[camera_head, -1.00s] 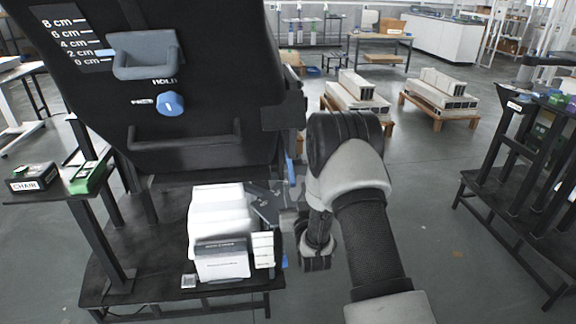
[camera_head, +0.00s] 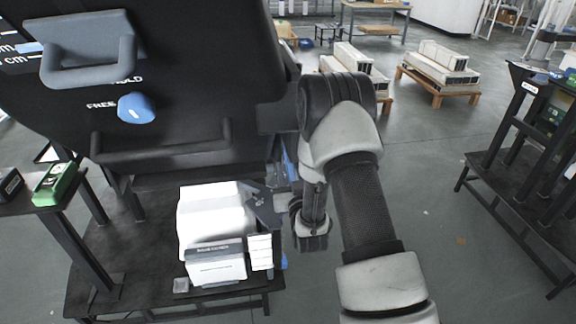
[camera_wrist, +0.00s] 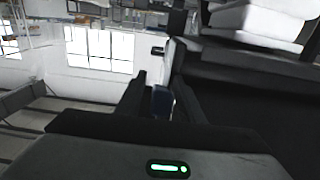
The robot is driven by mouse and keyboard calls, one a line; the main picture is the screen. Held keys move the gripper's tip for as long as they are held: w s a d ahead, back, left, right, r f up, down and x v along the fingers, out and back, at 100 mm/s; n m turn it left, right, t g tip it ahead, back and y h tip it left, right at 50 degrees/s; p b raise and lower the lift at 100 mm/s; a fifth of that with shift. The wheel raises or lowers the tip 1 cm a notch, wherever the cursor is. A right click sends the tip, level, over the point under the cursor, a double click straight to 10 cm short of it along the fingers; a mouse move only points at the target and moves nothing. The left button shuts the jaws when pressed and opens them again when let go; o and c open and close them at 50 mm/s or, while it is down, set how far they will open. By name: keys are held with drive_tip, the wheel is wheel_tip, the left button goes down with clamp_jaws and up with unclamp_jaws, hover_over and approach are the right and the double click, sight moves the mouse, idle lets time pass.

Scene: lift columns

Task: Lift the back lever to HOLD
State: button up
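A blue lever-like piece (camera_wrist: 162,101) shows between the fingers of my gripper (camera_wrist: 158,98) in the wrist view, beside a dark panel. The fingers stand apart, with a gap beside the blue piece; contact cannot be told. In the head view the dark column (camera_head: 200,60) carries a blue knob (camera_head: 136,108) beside the word FREE, with a partly covered HOLD above it. Its exact setting is unclear. My gripper (camera_head: 262,208) is partly hidden low by the column's right side. A back lever cannot be made out in the head view.
White boxes (camera_head: 212,220) stand on the column's dark base, close to my gripper. A grey handle (camera_head: 90,52) and a dark bar (camera_head: 160,150) stick out from the column. A green box (camera_head: 58,184) sits on a side stand. Open floor lies right of my arm.

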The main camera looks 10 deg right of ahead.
drive_tip(key=shift+c, duration=0.4)
clamp_jaws()
drive_tip(key=shift+r, duration=0.1)
